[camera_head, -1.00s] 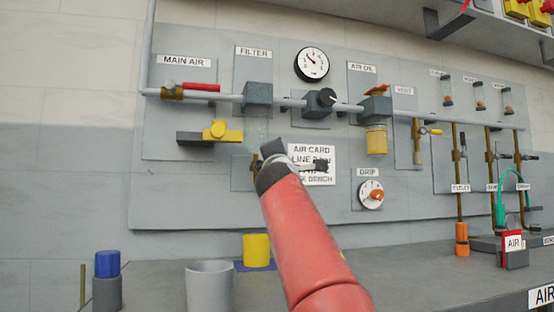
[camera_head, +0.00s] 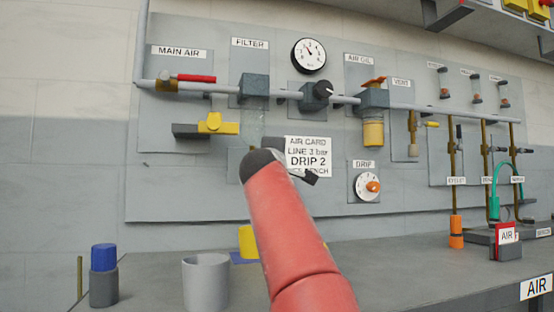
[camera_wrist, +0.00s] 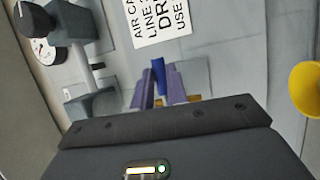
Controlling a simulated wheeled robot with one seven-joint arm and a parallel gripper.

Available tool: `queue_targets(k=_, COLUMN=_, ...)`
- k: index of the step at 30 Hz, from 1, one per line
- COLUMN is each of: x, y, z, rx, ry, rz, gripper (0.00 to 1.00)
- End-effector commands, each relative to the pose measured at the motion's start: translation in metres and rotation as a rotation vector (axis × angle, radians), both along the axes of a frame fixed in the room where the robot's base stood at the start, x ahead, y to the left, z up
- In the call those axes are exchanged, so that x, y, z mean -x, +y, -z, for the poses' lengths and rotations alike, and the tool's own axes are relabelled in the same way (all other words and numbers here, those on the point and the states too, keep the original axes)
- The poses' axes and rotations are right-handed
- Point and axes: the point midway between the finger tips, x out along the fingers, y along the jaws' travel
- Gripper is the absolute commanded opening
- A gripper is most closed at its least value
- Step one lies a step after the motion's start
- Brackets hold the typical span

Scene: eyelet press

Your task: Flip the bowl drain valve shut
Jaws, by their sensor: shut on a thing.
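The filter (camera_head: 255,86) hangs on the air pipe, with a clear bowl (camera_head: 252,122) below it. The bowl's lower end and drain are hidden behind my red arm in the head view. In the wrist view, a blue lever (camera_wrist: 158,76) stands between the two purple fingers of my gripper (camera_wrist: 162,82). My gripper is shut on this lever, which appears to be the drain valve's. Brass-coloured metal (camera_wrist: 190,99) shows beside the fingers, partly hidden by the gripper body. The fingers are hidden in the head view, so the lever's angle to the bowl cannot be told there.
A yellow-handled valve (camera_head: 217,124) juts out at left. A grey cup (camera_head: 206,282), a yellow cup (camera_head: 247,242) and a blue-capped bottle (camera_head: 104,272) stand on the bench below.

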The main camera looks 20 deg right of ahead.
Motion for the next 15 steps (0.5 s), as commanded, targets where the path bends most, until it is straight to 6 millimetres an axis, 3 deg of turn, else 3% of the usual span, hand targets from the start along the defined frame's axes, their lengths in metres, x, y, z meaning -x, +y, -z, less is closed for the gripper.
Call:
queue_targets(k=7, x=-0.0007, y=-0.0006, z=0.0020, rx=-0.003, ry=0.004, rz=0.002, gripper=0.00)
queue_targets(k=8, x=-0.0008, y=-0.0007, z=0.0021, rx=-0.003, ry=0.004, rz=0.002, gripper=0.16)
queue_targets(k=9, x=-0.0008, y=-0.0008, z=0.0021, rx=-0.003, ry=0.004, rz=0.002, gripper=0.21)
queue_targets(k=12, x=-0.0007, y=-0.0005, z=0.0018, rx=-0.003, ry=0.003, rz=0.001, gripper=0.34)
queue_targets(k=15, x=-0.0005, y=-0.0005, z=0.0014, rx=-0.002, ry=0.003, rz=0.002, gripper=0.37)
